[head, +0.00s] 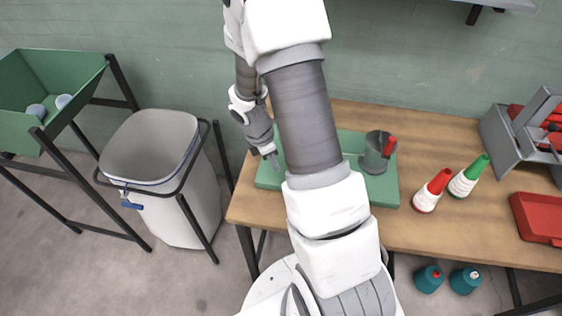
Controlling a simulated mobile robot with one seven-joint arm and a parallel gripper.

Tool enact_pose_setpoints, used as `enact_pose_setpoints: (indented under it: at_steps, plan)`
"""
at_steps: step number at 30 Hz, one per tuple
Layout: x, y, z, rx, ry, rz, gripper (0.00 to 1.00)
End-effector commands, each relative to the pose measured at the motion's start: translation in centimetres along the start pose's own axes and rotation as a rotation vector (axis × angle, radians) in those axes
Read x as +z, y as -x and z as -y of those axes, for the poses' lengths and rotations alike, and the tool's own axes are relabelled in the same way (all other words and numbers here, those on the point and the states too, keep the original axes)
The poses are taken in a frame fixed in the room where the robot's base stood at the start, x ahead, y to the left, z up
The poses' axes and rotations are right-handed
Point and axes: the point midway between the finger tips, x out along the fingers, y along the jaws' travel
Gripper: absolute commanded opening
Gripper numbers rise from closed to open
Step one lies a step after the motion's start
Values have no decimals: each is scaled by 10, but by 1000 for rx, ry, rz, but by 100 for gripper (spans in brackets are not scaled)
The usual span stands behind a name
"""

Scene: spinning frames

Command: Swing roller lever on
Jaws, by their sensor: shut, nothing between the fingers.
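A green machine base (385,188) lies on the wooden table, partly hidden behind my arm. A dark grey cylinder (372,160) stands on its right part, with a short red lever (390,147) on the cylinder's right side, tilted up. I cannot tell for sure whether this is the roller lever. My gripper (275,166) is shut and empty, pointing down at the left end of the green base, well left of the grey cylinder.
A red-tipped cone (432,191) and a green-tipped cone (468,177) stand right of the base. A grey rack (508,144) and a red tray (540,218) are farther right. A lined bin (150,150) and a green hopper (70,75) stand left of the table.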

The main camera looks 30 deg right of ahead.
Motion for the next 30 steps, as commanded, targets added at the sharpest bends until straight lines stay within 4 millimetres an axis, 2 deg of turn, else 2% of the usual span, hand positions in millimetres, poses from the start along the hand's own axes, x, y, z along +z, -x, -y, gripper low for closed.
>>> enact_pose_setpoints:
  at_steps: [1, 3, 9, 15, 21, 30]
  plan:
    - [-11, 2, -3, 3, 6, -2, 0]
    - [-7, 23, -4, 8, -1, -3, 0]
    - [-7, 65, -4, 8, 0, -4, 0]
    - [-8, 94, -4, 7, 2, -4, 0]
    - [-8, 102, -4, 4, 4, -4, 0]
    - [-8, 102, -4, 4, 4, -4, 0]
